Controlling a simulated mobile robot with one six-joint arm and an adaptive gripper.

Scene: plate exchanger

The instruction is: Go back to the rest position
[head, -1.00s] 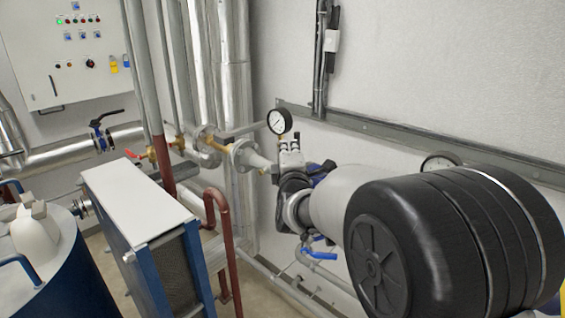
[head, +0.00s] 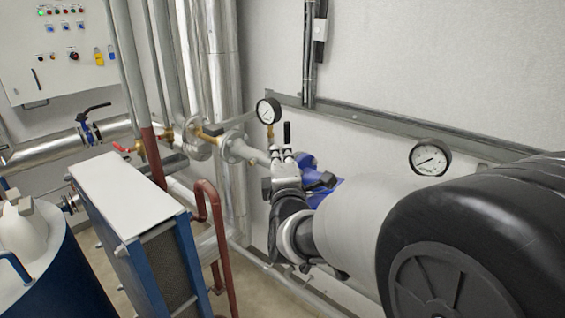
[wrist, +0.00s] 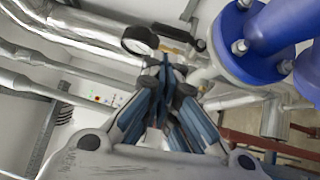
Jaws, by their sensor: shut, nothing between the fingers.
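My gripper (head: 281,152) is at the end of my arm in the middle of the head view, in front of the pipework by the wall. Its fingers are together and empty. In the wrist view my gripper (wrist: 168,66) shows closed blue-grey fingers, with a pressure gauge (wrist: 139,40) beyond them to the left. The same kind of gauge (head: 268,111) is just above and left of the gripper in the head view. I cannot tell whether the fingers touch anything behind them.
A blue flanged pipe (wrist: 240,48) is close on the right in the wrist view. In the head view a second gauge (head: 430,157) is behind my arm. The plate exchanger (head: 130,195), a red pipe (head: 215,225), a blue tank (head: 60,270) and a control cabinet (head: 62,50) stand left.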

